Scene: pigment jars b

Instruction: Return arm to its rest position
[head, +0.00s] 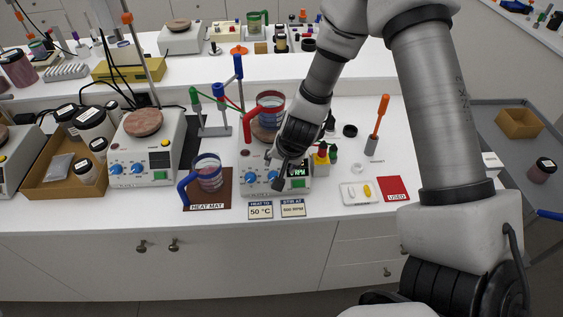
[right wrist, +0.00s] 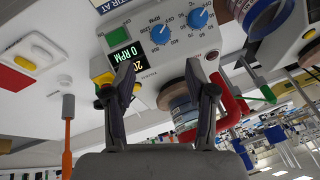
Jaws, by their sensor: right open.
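My right gripper (head: 276,178) is open and empty at the front of the middle hotplate stirrer (head: 262,186), close to its front panel and left of the lit display. In the right wrist view my right gripper (right wrist: 166,82) shows two spread fingers, with nothing between them. I cannot tell whether a fingertip touches the panel. My right arm reaches in from the upper right. My left gripper is not in view.
A red-handled beaker (head: 268,103) stands on the stirrer's plate. A blue-handled beaker (head: 208,176) stands on the brown heat mat (head: 223,200). The front-right counter edge is clear.

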